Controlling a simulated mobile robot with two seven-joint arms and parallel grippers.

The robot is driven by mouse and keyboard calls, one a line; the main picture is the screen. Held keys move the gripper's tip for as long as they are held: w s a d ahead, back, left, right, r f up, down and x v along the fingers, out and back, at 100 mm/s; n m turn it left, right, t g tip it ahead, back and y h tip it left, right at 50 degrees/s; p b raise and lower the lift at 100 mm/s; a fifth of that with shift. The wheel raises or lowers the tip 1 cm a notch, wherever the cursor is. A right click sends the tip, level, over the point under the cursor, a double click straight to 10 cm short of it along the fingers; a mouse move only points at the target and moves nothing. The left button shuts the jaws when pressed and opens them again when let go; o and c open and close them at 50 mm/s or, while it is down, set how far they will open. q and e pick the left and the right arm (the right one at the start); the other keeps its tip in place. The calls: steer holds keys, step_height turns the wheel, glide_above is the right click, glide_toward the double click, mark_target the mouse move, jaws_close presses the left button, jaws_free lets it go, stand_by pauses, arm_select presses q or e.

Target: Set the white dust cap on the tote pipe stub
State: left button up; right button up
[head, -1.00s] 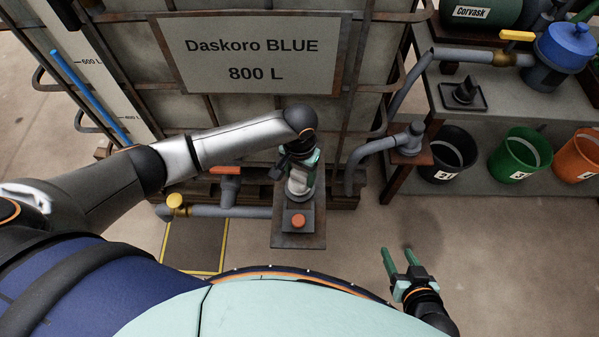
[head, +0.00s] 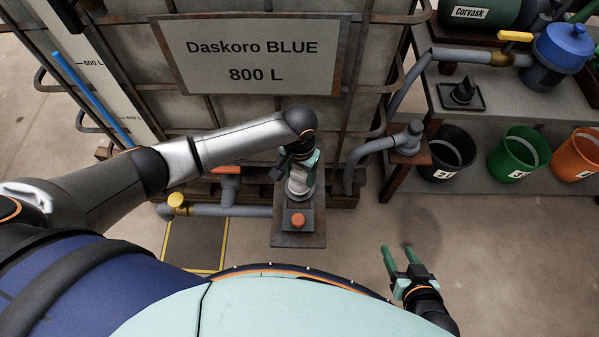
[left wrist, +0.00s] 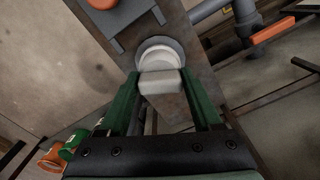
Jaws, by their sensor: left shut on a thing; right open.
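My left gripper (head: 300,168) is low in front of the tote and points down. In the left wrist view its green fingers (left wrist: 163,88) are shut on the light grip block of the white dust cap (left wrist: 160,62). The cap's round part lies over a grey round rim (left wrist: 178,47) above the metal plate. I cannot tell whether the cap touches this rim, or whether the rim is the tote pipe stub. My right gripper (head: 402,262) is open and empty over the floor at the lower right.
A grey box with an orange button (head: 297,220) sits on the metal plate (head: 298,241). A pipe with an orange-handled valve (head: 227,170) and a yellow knob (head: 175,200) runs left of it. The labelled tote (head: 250,110) stands behind. Buckets (head: 518,153) and a bench are at right.

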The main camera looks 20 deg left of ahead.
arm_select(q)
steer(key=shift+p, duration=0.45)
steer(key=shift+f+b, duration=0.35)
steer(key=shift+f, duration=0.3)
stand_by(0.3)
steer(key=o, duration=1)
steer(key=shift+o, duration=0.2)
